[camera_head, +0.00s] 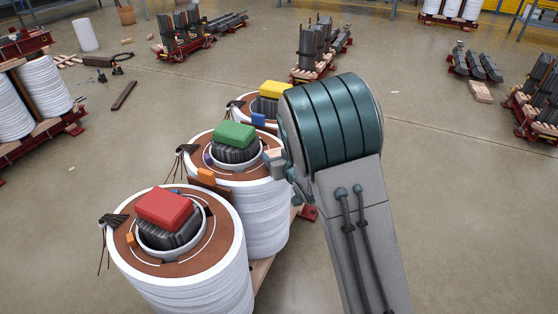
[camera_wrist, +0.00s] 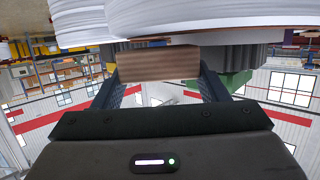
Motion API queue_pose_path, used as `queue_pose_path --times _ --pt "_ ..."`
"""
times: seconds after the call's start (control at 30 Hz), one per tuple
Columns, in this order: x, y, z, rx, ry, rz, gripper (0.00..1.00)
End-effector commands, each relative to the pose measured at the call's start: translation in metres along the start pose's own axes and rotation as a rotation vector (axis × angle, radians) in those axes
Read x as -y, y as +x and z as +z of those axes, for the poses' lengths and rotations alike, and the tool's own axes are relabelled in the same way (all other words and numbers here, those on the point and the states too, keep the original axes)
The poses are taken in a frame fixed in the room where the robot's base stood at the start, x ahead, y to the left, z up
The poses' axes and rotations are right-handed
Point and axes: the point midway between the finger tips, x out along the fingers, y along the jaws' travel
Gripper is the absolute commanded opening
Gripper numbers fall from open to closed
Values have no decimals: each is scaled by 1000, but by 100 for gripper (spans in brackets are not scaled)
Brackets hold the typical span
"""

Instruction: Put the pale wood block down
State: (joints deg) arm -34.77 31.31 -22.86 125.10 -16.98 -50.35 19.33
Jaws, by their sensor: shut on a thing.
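My gripper (camera_head: 279,167) is beside the right side of the middle coil's top, partly hidden by my arm. It is shut on the pale wood block (camera_head: 271,154), which shows as a small pale patch there. In the wrist view the block (camera_wrist: 158,63) sits between the two fingers of my gripper (camera_wrist: 160,78), with wood grain running along it. White coil windings are close to the block in that view. I cannot tell whether the block touches the coil.
Three white coils stand in a row, with a red block (camera_head: 165,208), a green block (camera_head: 234,134) and a yellow block (camera_head: 276,89) on their cores. Small orange (camera_head: 206,176) and blue (camera_head: 258,119) pieces sit near the rims. Open floor lies to the left.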

Motion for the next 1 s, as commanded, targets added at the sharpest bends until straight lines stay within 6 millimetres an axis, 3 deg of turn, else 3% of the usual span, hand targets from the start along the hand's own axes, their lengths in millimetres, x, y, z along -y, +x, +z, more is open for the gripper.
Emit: queue_pose_path --times 0.07,0.43,0.47,0.53,0.93,1.0 --pt "1 3 10 0 -1 -1 43" --pt "0 4 12 -2 0 -1 43" --pt "0 4 12 -2 0 -1 70" --pt "0 3 11 -2 0 -1 89" --pt "0 2 6 -1 0 -1 89" --pt "0 -7 6 -1 2 0 89"
